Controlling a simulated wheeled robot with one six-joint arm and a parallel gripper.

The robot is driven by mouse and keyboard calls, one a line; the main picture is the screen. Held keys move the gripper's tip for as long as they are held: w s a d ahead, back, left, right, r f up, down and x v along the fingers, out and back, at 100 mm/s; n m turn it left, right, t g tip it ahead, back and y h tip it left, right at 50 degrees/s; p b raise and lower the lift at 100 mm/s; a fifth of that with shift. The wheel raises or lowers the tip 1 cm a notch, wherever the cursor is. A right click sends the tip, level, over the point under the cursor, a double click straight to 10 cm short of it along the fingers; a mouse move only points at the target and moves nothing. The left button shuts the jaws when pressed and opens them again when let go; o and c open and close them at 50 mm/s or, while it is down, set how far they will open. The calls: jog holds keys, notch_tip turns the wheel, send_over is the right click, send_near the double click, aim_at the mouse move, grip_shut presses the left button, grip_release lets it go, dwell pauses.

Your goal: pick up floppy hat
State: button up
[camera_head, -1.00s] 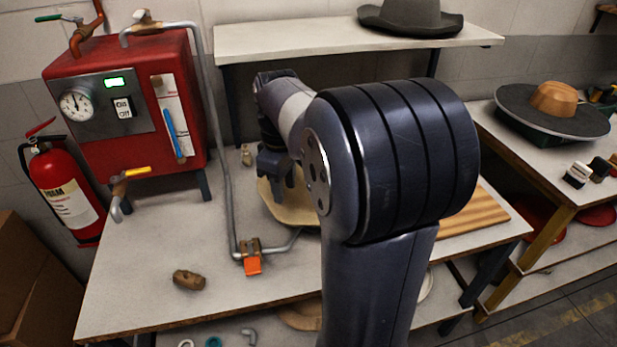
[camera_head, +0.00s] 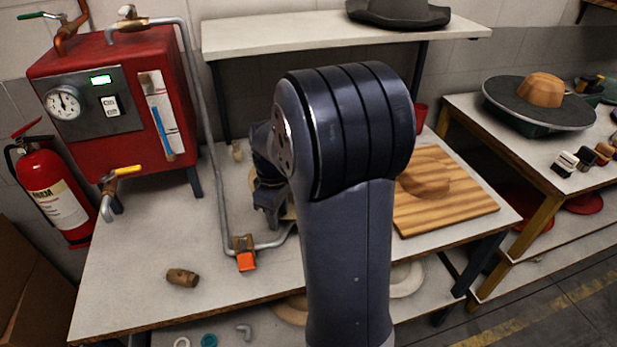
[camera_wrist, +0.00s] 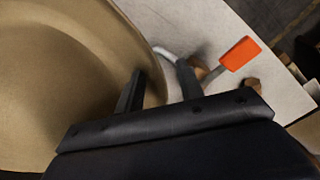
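A tan, wide-brimmed hat, which I take to be the floppy hat, fills the left of the wrist view (camera_wrist: 60,80). In the head view only a sliver of it (camera_head: 289,212) shows on the white workbench; my arm hides the rest. My gripper (camera_wrist: 160,82) is open. In the wrist view one finger overlaps the brim and the other is outside its edge, with the brim edge between them. I cannot tell whether either finger touches the brim. In the head view the gripper (camera_head: 270,210) is low over the bench, partly hidden behind my arm.
A grey pipe with an orange-handled valve (camera_head: 245,261) runs close by the gripper. A red boiler (camera_head: 115,95) stands at the left. A wooden board (camera_head: 450,215) with a wooden block is at the right. A shelf (camera_head: 300,38) holds a grey hat. The front-left bench has free room.

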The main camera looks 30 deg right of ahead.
jog(key=shift+c, duration=0.4)
grip_shut()
jog(key=shift+r, duration=0.1)
